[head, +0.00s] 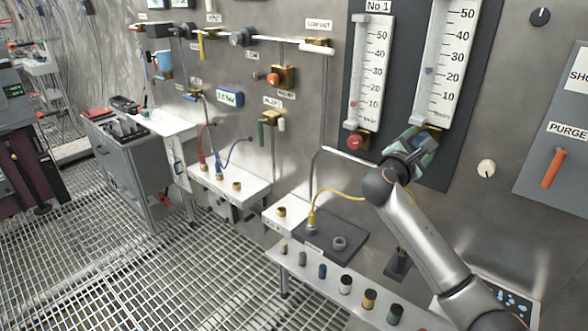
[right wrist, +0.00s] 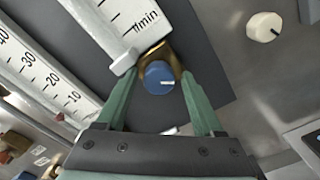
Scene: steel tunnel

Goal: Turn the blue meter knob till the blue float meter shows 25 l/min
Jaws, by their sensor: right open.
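The blue float meter (head: 444,65) is the right of two white scales on the dark panel. Its blue float (head: 429,70) sits a little above the 20 mark; the exact reading is hard to tell. The blue meter knob (right wrist: 160,78), with a pale pointer line, sits in a brass fitting below the meter. In the head view the knob is mostly hidden by my right gripper (head: 420,140). In the right wrist view my right gripper (right wrist: 158,84) is open, its green fingers on either side of the knob, with gaps visible. My left gripper is not in view.
The left meter (head: 371,70) has a red knob (head: 355,142) close by. A cream knob (head: 486,168) and an orange purge lever (head: 554,168) are to the right. A shelf with several small cylinders (head: 345,284) and a yellow cable (head: 340,190) lie below.

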